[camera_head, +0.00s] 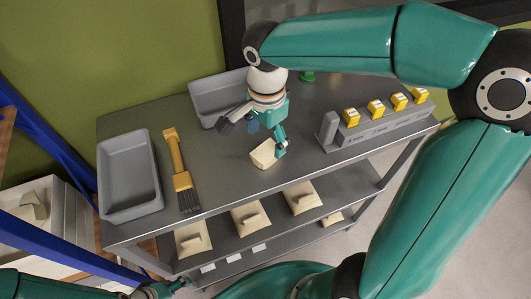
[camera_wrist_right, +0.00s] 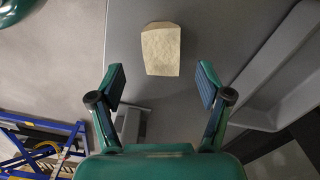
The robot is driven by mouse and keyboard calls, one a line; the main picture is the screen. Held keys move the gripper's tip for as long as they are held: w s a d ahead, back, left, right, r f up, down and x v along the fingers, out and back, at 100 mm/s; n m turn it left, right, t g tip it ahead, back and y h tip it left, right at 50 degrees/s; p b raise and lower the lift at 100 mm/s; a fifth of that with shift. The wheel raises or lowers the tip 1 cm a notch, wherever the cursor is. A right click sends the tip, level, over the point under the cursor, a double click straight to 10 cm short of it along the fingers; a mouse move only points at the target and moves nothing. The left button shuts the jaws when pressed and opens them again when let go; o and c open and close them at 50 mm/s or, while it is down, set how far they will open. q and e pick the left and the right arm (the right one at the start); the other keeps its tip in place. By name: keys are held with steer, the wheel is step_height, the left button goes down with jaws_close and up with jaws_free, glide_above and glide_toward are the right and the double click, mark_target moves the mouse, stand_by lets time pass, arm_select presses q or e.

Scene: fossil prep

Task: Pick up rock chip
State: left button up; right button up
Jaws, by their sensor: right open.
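The rock chip (camera_head: 263,154) is a pale beige block lying on the grey table top (camera_head: 225,165), near the middle. In the right wrist view the chip (camera_wrist_right: 161,50) lies ahead of the fingertips, roughly centred between them. My right gripper (camera_head: 254,137) is open and empty, with its fingers spread beside and above the chip. One finger overlaps the chip's right edge in the head view; I cannot tell if it touches. The open jaws also show in the wrist view (camera_wrist_right: 161,82). A small part of what seems to be my left gripper (camera_head: 170,288) shows at the bottom edge; its jaws are unclear.
A grey tray (camera_head: 103,178) and a yellow-handled brush (camera_head: 176,160) lie left of the chip. Another grey tray (camera_head: 203,89) stands behind my right gripper. A grey rack (camera_head: 370,134) with several yellow-topped items stands right. Pale blocks (camera_head: 250,219) sit on the lower shelf.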

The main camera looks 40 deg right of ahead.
mark_target(266, 151)
steer(key=shift+w+f+p, duration=0.15)
steer(key=shift+f+p, duration=0.35)
steer(key=shift+f, duration=2.45)
steer(key=shift+c, duration=0.3)
steer(key=c, duration=1.3)
steer(key=shift+r, duration=0.2)
